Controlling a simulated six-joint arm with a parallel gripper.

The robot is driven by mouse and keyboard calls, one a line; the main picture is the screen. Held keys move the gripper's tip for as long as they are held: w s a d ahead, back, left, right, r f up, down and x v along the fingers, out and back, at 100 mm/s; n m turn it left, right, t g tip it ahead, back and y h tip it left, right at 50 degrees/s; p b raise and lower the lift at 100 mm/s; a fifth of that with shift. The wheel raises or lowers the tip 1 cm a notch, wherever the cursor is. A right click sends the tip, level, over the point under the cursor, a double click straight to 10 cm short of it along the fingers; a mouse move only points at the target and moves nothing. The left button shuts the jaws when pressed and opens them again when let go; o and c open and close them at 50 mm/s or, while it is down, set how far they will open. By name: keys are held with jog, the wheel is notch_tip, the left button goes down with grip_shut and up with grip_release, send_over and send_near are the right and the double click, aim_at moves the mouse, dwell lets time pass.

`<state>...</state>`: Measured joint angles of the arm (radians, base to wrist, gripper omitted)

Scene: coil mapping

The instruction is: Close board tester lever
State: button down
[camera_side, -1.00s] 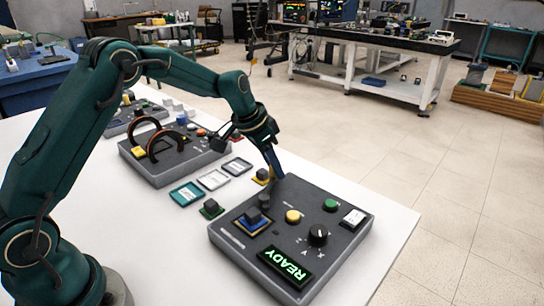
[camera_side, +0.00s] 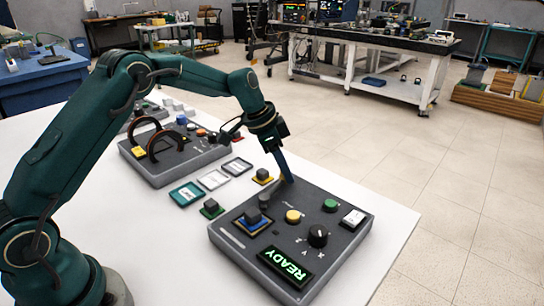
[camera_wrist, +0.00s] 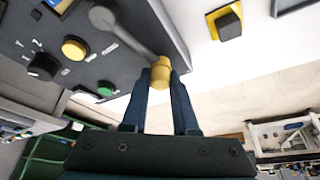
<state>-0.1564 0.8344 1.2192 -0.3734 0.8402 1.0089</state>
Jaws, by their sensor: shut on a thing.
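The board tester (camera_side: 340,238) is a dark grey box at the front of the table, with a lit green READY display (camera_side: 285,264). Its lever (camera_wrist: 128,38) is a grey arm on a round pivot with a yellow knob (camera_wrist: 161,70) at its end. A blue board (camera_side: 254,219) with a dark block sits on the tester near the lever's pivot (camera_side: 265,200). My gripper (camera_side: 288,180) is at the tester's far edge. In the wrist view its fingers (camera_wrist: 161,82) are shut on the yellow knob. The fingers hide the knob in the side view.
The tester also carries a yellow button (camera_side: 293,216), a green button (camera_side: 330,205), a black dial (camera_side: 317,235) and a white switch (camera_side: 354,217). Small blocks and flat trays (camera_side: 213,180) lie left of it. Another grey panel (camera_side: 180,165) stands behind. The table's right side is clear.

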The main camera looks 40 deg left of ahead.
aim_at(308, 200)
jog(key=d+m, duration=0.1)
jog(key=m, duration=0.1)
jog(key=d+m+g+h, duration=0.1)
jog(key=d+m, duration=0.1)
jog(key=shift+d+m, duration=0.1)
jog(key=shift+m, duration=0.2)
jog(key=shift+s+d+m+g+h, duration=0.3)
jog(key=shift+d+m, duration=0.25)
jog(key=shift+m, duration=0.25)
jog(key=shift+s+d+m+g+h, duration=0.1)
jog(key=shift+s+d+m+g, duration=0.1)
jog(key=shift+d+m+g, duration=0.45)
jog(key=shift+a+m+t, duration=0.1)
jog(key=shift+m+t, duration=0.15)
jog(key=c, duration=0.7)
grip_release()
jog(key=shift+r, duration=0.1)
jog(key=shift+v, duration=2.5)
